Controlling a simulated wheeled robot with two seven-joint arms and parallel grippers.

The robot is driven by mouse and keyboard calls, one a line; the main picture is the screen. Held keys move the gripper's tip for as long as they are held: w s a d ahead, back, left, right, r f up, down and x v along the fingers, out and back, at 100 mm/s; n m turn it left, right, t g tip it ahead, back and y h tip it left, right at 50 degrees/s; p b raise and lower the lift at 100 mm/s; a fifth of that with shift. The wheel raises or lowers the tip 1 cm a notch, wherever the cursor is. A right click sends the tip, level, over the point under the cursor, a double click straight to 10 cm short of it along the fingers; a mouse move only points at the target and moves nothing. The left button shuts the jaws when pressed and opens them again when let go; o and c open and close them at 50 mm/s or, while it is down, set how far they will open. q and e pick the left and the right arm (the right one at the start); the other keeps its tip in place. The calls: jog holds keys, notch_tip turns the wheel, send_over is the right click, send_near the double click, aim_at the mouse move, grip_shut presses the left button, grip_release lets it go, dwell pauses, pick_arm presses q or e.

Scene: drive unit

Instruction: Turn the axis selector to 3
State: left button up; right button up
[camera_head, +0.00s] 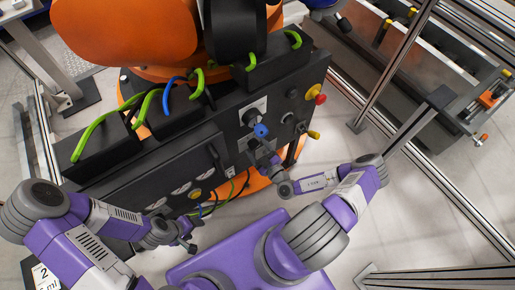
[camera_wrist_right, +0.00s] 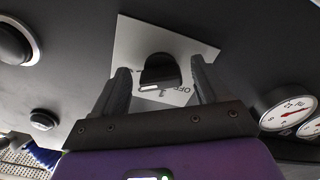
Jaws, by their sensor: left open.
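The axis selector is a black knob (camera_wrist_right: 160,72) on a pale square plate (camera_wrist_right: 128,38) in the right wrist view. The plate shows OFF and a 1, upside down; other marks are hidden. The knob lies between my right gripper's fingers (camera_wrist_right: 161,82), with gaps on both sides, so the gripper is open and not touching its sides. My left gripper (camera_head: 190,243) is open and empty, low and left, away from the panel.
The black drive unit (camera_head: 215,125) carries a blue knob (camera_head: 261,130) just above my right gripper, a red knob (camera_head: 320,99), yellow knobs and cables. Gauges (camera_wrist_right: 291,112) and a round black control (camera_wrist_right: 14,42) flank the selector. Metal frame posts (camera_head: 395,75) stand at right.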

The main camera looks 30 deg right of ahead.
jog(key=shift+s, duration=0.1)
jog(key=s, duration=0.7)
jog(key=shift+s+d+p, duration=0.2)
jog(key=shift+d+p, duration=0.1)
jog(key=shift+p, duration=0.1)
